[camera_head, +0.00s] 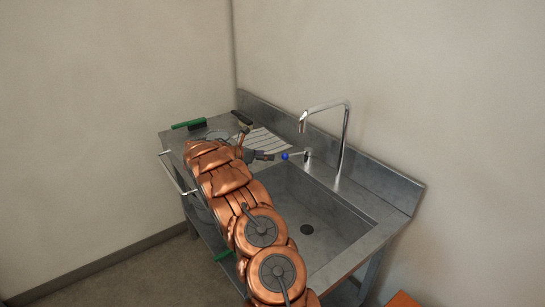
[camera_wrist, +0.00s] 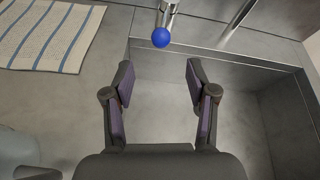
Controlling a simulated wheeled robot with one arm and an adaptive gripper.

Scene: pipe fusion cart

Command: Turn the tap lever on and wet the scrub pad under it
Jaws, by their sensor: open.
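The chrome tap (camera_head: 346,140) stands at the back edge of the sink (camera_head: 350,215), its spout arching to the left. Its lever ends in a blue ball (camera_head: 284,156). The ball also shows at the top middle of the wrist view (camera_wrist: 161,37). My gripper (camera_wrist: 159,76) is open and empty, with its fingers spread either side of the line to the ball. The ball appears just beyond the fingertips, apart from them. In the head view, my gripper (camera_head: 264,155) is left of the ball. I cannot clearly make out a scrub pad; none shows under the spout.
A striped cloth (camera_head: 268,143) lies on the worktop left of the tap. A green-handled brush-like item (camera_head: 188,124) and a dark item (camera_head: 242,118) lie farther back. The sink has a raised back panel (camera_head: 385,180).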

